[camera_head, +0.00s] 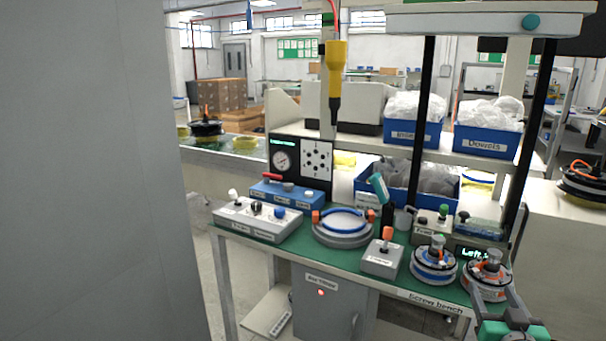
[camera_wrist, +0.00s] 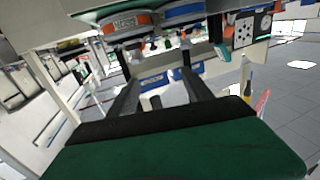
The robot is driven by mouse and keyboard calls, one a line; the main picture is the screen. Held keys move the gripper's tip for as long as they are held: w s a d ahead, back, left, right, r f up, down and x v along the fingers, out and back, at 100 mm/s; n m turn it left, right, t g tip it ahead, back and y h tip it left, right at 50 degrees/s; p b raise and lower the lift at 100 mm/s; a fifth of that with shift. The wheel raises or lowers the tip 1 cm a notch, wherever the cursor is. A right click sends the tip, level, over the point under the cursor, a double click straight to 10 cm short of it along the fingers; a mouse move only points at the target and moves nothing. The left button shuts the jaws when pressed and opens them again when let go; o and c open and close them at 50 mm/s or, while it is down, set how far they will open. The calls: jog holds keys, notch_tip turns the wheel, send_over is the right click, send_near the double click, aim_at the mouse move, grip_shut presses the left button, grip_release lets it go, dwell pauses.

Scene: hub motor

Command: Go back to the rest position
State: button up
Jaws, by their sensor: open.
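My gripper (camera_head: 491,292) is at the lower right in the head view, at the right front corner of the screw bench (camera_head: 335,262). Its two grey fingers are spread apart and point at a hub motor with orange parts (camera_head: 487,268). In the wrist view my gripper (camera_wrist: 158,80) shows nothing between its fingers. The orange motor (camera_wrist: 128,22) is beyond the fingertips there, with a blue-ringed motor (camera_wrist: 182,13) beside it. The blue-ringed motor also stands left of the orange one in the head view (camera_head: 434,264). Whether a finger touches the orange motor is unclear.
The bench carries a round fixture with a blue ring (camera_head: 342,228), a grey button box (camera_head: 382,258) and a white control box (camera_head: 257,220). A yellow screwdriver (camera_head: 336,70) hangs above. Blue bins (camera_head: 487,140) stand on the shelf. A pale wall (camera_head: 90,170) fills the left.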

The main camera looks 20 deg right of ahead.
jog(key=w+a+f+n+g+y+p, duration=0.2)
jog(key=w+a+n+y, duration=0.15)
jog(key=w+a, duration=0.45)
jog(key=w+a+f+n+g+y+p, duration=0.1)
jog(key=w+a+n+g+y+p, duration=0.3)
jog(key=a, duration=0.8)
jog(key=s+a+r+g+y+p, duration=0.1)
jog(key=s+a, duration=0.3)
jog(key=a, duration=0.6)
jog(key=s+a+r+g+y+p, duration=0.1)
jog(key=s+a+g+p, duration=0.2)
jog(key=a, duration=0.8)
jog(key=shift+s+m+g+p, duration=0.4)
jog(key=shift+s+g, duration=0.3)
jog(key=shift+s, duration=0.45)
jog(key=shift+y, duration=0.25)
